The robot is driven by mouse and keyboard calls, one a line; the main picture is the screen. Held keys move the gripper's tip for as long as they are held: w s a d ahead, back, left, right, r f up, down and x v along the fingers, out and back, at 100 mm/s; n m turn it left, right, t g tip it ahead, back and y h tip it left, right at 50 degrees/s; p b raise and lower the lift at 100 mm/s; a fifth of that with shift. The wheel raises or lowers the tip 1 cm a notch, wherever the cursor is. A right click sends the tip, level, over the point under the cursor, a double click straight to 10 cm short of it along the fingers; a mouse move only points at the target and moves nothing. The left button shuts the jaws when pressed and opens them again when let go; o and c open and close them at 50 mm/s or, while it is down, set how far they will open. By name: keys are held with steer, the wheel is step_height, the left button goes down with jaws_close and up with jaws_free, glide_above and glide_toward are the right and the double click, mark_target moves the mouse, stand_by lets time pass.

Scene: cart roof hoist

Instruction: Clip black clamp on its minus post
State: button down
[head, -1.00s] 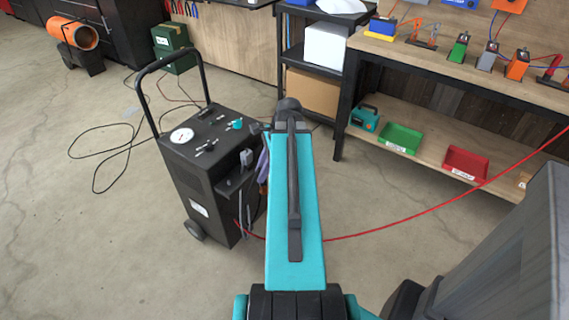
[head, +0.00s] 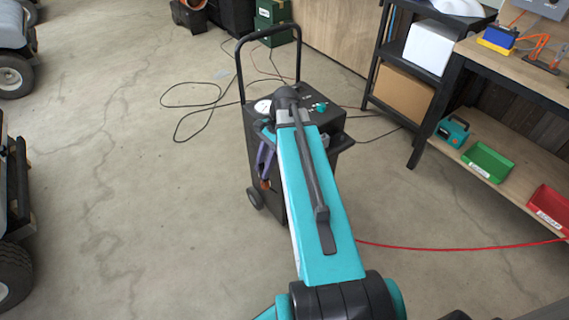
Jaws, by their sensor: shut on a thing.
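My gripper (head: 266,160), with purple fingers, hangs at the far end of my teal arm, left of the arm's tip and in front of the black charger cart. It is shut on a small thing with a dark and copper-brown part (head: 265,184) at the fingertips. This is probably the black clamp, but it is too small to tell for sure. My arm hides part of the gripper's surroundings. No minus post can be made out.
The wheeled black charger cart (head: 331,128) stands behind my gripper. Parts of vehicles with tyres (head: 12,272) stand at the left edge. A red cable (head: 450,248) runs over the floor at right. The workbench (head: 440,110) is at right. The floor at left centre is clear.

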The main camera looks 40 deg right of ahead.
steer(key=w+a+n+g, duration=0.1)
steer(key=w+a+n, duration=0.2)
steer(key=a, duration=0.6)
steer(key=w+a+n+g, duration=0.1)
steer(key=w+a+n, duration=0.3)
steer(key=a, duration=0.5)
steer(key=shift+w+f+g+h+p, duration=0.3)
steer(key=shift+w+f+h+p, duration=0.1)
steer(key=shift+w, duration=0.8)
steer(key=shift+a, duration=0.15)
